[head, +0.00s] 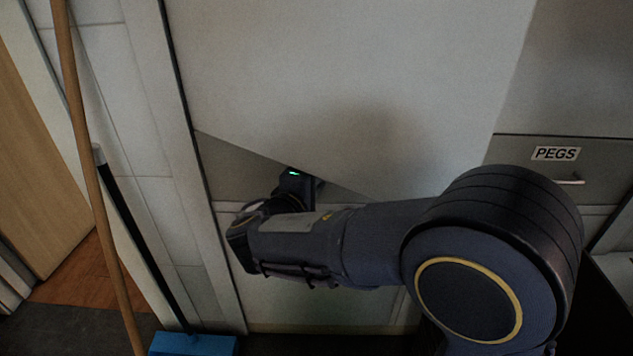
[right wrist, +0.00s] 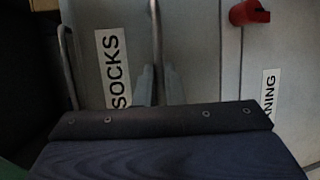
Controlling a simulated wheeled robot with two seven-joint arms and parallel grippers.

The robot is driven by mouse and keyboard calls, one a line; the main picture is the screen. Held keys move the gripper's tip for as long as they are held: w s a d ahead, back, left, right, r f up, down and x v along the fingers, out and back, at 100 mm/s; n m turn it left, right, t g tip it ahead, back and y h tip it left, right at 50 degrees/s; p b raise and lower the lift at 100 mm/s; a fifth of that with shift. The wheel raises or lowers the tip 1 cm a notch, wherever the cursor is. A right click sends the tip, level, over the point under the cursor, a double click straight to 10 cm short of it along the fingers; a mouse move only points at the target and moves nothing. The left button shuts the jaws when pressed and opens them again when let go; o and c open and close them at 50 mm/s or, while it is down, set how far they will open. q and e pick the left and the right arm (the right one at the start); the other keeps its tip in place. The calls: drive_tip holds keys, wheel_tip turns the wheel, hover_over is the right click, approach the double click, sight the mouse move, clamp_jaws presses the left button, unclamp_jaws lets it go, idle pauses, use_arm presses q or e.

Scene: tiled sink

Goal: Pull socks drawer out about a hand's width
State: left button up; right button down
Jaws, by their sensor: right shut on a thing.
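The SOCKS label (right wrist: 113,68) shows sideways in the right wrist view, on a pale grey drawer front (right wrist: 128,18). A thin bar handle (right wrist: 156,35) stands beside the label. My right gripper (right wrist: 159,86) is shut on this handle, one finger on each side of it. In the head view my right arm reaches in from the right, and its wrist end is at a grey front below a large pale panel. The fingertips, the handle and the SOCKS label are hidden there. I cannot tell how far the drawer stands out. My left gripper is not in view.
A PEGS drawer (head: 510,158) with its own handle is to the right. The right wrist view shows another bar handle (right wrist: 67,60), a red object (right wrist: 249,12) and a partly hidden label (right wrist: 268,92). A wooden pole (head: 88,150) and a blue broom (head: 192,345) stand at left.

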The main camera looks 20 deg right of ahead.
drive_tip(key=s+a, duration=0.3)
drive_tip(key=s, duration=0.6)
drive_tip(key=shift+s, duration=0.35)
drive_tip(key=c, duration=1.5)
unclamp_jaws()
drive_tip(key=shift+d, duration=0.1)
drive_tip(key=p+v, duration=0.2)
drive_tip(key=v, duration=0.5)
drive_tip(key=shift+s+a, duration=0.25)
drive_tip(key=shift+s, duration=0.05)
